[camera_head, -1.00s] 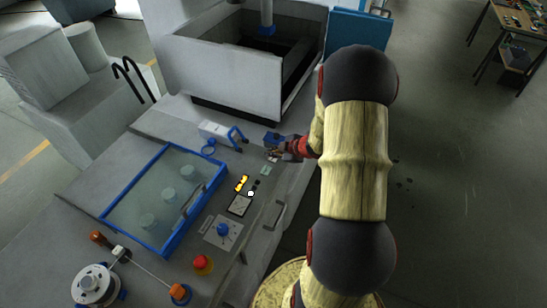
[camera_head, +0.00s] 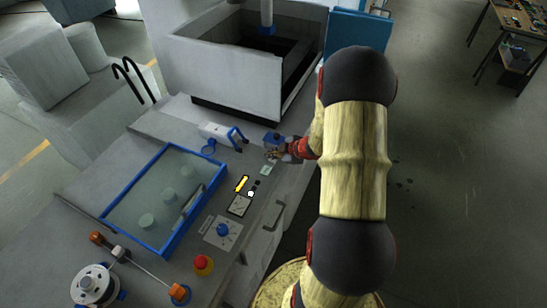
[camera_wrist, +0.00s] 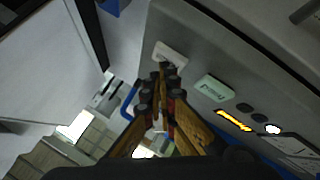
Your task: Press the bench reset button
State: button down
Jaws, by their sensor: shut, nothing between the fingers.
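My gripper (camera_head: 271,155) is shut and empty, low over the front right part of the grey bench. In the wrist view its fingertips (camera_wrist: 162,70) point at a small pale plate with a dark part (camera_wrist: 170,53) on the bench panel and partly cover it. This may be the reset button, but no label on it can be read. I cannot tell whether the fingertips touch it. A pale green plate with unreadable writing (camera_wrist: 214,88) lies beside it and also shows in the head view (camera_head: 265,170).
Two black buttons (camera_wrist: 250,112), a white one (camera_wrist: 273,129) and a yellow bar (camera_wrist: 235,121) lie along the panel. A blue box (camera_head: 273,139) stands close to my gripper. A blue-framed glass cover (camera_head: 180,247), red knob (camera_head: 203,263) and blue knob (camera_head: 223,230) are nearer the camera.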

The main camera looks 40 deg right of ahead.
aim_at(272, 159)
jog(key=shift+r+p, duration=0.8)
jog(key=shift+p, duration=0.05)
notch_tip(272, 159, up, 5)
jog(key=p, duration=0.5)
dwell(0.6)
